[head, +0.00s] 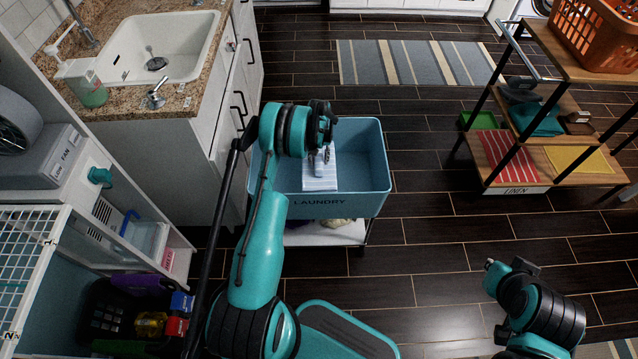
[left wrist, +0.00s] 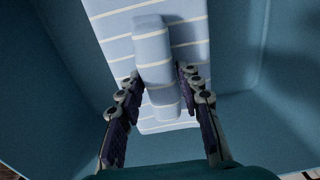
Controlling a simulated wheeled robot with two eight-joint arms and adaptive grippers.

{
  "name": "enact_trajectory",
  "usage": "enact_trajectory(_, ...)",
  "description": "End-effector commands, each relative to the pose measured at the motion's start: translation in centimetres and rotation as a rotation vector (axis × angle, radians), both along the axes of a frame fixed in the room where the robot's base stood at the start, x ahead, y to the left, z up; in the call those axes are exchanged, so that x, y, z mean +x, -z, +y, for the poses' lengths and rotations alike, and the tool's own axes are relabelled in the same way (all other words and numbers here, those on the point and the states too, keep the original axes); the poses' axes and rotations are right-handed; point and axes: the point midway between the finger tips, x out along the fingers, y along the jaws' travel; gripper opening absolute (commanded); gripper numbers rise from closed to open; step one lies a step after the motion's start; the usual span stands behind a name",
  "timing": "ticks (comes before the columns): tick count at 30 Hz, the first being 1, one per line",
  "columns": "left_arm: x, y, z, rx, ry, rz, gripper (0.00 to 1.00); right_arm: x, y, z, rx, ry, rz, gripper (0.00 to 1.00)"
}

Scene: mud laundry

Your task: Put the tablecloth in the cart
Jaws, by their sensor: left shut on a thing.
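The tablecloth (head: 320,181) is light blue with white stripes. It hangs inside the blue laundry cart (head: 376,165), and the left wrist view shows a raised fold of it (left wrist: 152,50). My left gripper (head: 319,165) is inside the cart's opening, with its fingers shut on that fold; the fingers also show in the left wrist view (left wrist: 161,78). My arm hides part of the cart's left side.
A counter with a sink (head: 160,48) stands left of the cart. A shelf rack (head: 540,165) with folded cloths and an orange basket (head: 597,35) stands at the right. A striped rug (head: 415,62) lies behind. The dark floor between cart and rack is clear.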

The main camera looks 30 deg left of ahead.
Motion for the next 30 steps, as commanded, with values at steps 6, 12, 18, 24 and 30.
enact_trajectory(6, 0.0, 4.1, 0.0, 0.0, 0.001, 0.0, 0.0, 0.0, 1.7, 0.0, 0.0, 0.0, 0.0, 0.0)
enact_trajectory(12, 0.0, 6.5, 0.0, 0.0, 0.001, 0.0, 0.0, 0.0, 2.6, 0.0, 0.0, 0.0, 0.0, 0.0)
enact_trajectory(18, 0.0, 9.3, 0.0, 0.0, 0.001, 0.0, 0.0, 0.0, 3.9, 0.0, 0.0, 0.0, 0.0, 0.0)
enact_trajectory(24, 0.0, 9.6, 0.0, 0.0, 0.001, 0.0, 0.0, 0.0, 3.8, 0.0, 0.0, 0.0, 0.0, 0.0)
enact_trajectory(30, 0.0, 9.8, 0.0, 0.0, 0.001, 0.0, 0.0, 0.0, 3.8, 0.0, 0.0, 0.0, 0.0, 0.0)
